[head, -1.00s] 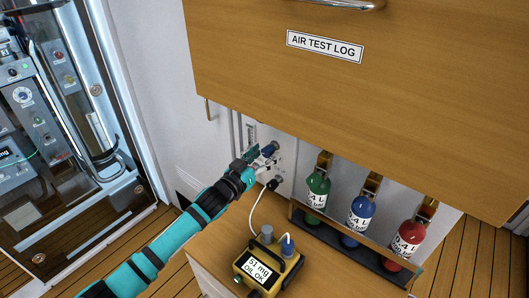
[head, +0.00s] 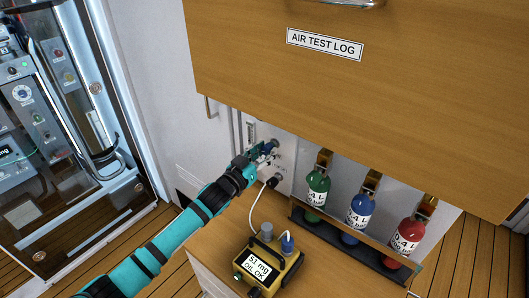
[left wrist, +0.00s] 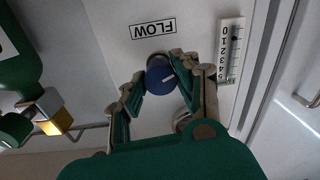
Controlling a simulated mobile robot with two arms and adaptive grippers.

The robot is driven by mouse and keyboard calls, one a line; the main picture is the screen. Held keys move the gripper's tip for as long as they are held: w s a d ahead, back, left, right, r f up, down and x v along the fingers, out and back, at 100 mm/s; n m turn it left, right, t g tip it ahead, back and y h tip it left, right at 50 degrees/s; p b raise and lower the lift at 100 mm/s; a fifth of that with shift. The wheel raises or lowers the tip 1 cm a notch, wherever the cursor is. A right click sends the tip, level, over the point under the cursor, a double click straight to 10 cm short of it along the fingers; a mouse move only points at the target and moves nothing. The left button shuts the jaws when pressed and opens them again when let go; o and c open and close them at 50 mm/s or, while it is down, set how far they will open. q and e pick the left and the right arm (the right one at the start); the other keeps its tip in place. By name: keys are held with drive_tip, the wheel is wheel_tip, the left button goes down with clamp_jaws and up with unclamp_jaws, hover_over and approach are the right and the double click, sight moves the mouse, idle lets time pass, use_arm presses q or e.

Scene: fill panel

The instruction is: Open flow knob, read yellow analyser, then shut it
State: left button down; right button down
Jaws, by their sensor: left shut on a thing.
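The blue flow knob (left wrist: 160,76) sits under a FLOW label on a pale panel in the left wrist view. Its white pointer line tilts to one side. In the head view the knob (head: 271,147) is partly hidden by my left gripper (head: 262,153). That gripper, also in the left wrist view (left wrist: 158,84), is shut on the knob, with a finger on each side. The yellow analyser (head: 265,265) stands on the wooden cabinet top and reads "51 mg OIL OK". A white hose runs from it to the panel. My right gripper is not in view.
A flow scale (left wrist: 232,50) is beside the knob. Green (head: 317,188), blue (head: 359,212) and red (head: 405,240) bottles stand in a rack right of the panel. A large wooden cupboard marked AIR TEST LOG (head: 324,45) overhangs them. A glass-fronted cabinet is at left.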

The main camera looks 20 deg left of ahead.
use_arm(q)
drive_tip(key=shift+m, duration=0.3)
drive_tip(key=m, duration=0.5)
drive_tip(key=shift+m+b, duration=0.3)
drive_tip(key=shift+b, duration=0.1)
drive_tip(key=m+b, duration=0.1)
drive_tip(key=m, duration=0.4)
drive_tip(key=shift+a+m+h, duration=0.1)
drive_tip(key=shift+m+h, duration=0.2)
drive_tip(key=m, duration=0.5)
drive_tip(key=shift+m+h+b, duration=0.3)
drive_tip(key=shift+m+b, duration=0.05)
drive_tip(key=shift+m, duration=0.05)
drive_tip(key=m, duration=0.5)
drive_tip(key=shift+m+b, duration=0.3)
drive_tip(key=shift+m, duration=0.1)
drive_tip(key=c, duration=0.9)
unclamp_jaws()
drive_tip(key=shift+c, duration=0.2)
